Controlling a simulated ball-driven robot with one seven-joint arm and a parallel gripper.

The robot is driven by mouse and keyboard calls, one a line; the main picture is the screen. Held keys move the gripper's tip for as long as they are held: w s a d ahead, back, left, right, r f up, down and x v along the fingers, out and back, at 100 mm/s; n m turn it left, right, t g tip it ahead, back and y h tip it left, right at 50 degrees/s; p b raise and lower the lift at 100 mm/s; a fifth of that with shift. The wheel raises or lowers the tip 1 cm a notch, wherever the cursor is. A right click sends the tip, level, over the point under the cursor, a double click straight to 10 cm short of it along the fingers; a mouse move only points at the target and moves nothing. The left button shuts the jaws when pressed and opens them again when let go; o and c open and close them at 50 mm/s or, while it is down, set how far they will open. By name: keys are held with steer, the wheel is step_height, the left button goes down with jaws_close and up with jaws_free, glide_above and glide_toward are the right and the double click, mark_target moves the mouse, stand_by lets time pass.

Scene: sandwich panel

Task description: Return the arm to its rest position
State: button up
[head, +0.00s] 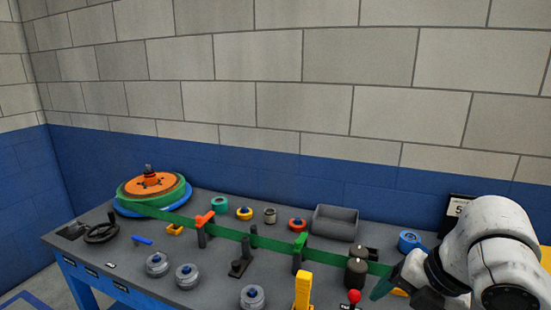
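My white arm (490,245) reaches in at the lower right, over the right end of the workbench. My gripper (390,284) is at its lower left end, small and partly cut off from clear view. It is close to the right end of the green strip (272,243). A teal piece shows at this spot, and I cannot tell whether it is part of the strip or between the fingers. I cannot tell whether the fingers are open or shut.
The workbench (125,256) holds a green and orange reel (152,184), a black handwheel (101,233), several grey knobbed weights (187,276), a grey bin (335,222), a yellow post (302,291) and a red-knobbed lever (354,296). A block wall stands behind. The space above the bench's left is free.

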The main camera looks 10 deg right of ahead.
steer(key=w+a+r+m+t+y, duration=0.1)
steer(key=w+a+m+t+y, duration=0.2)
steer(key=w+a+m, duration=0.35)
steer(key=s+a+f+m, duration=0.4)
steer(key=s+f+m, duration=0.1)
steer(key=f+m, duration=0.45)
steer(key=s+d+f+m+g+h, duration=0.2)
steer(key=s+f+m, duration=0.3)
steer(key=s+f, duration=0.4)
steer(key=s+d+f+m+g+h, duration=0.3)
steer(key=s+d+f+m, duration=0.2)
steer(key=s+f, duration=0.4)
steer(key=s, duration=0.5)
steer(key=shift+s+d+f+g, duration=0.2)
steer(key=shift+s+f+g, duration=0.15)
steer(key=shift+f+g, duration=0.05)
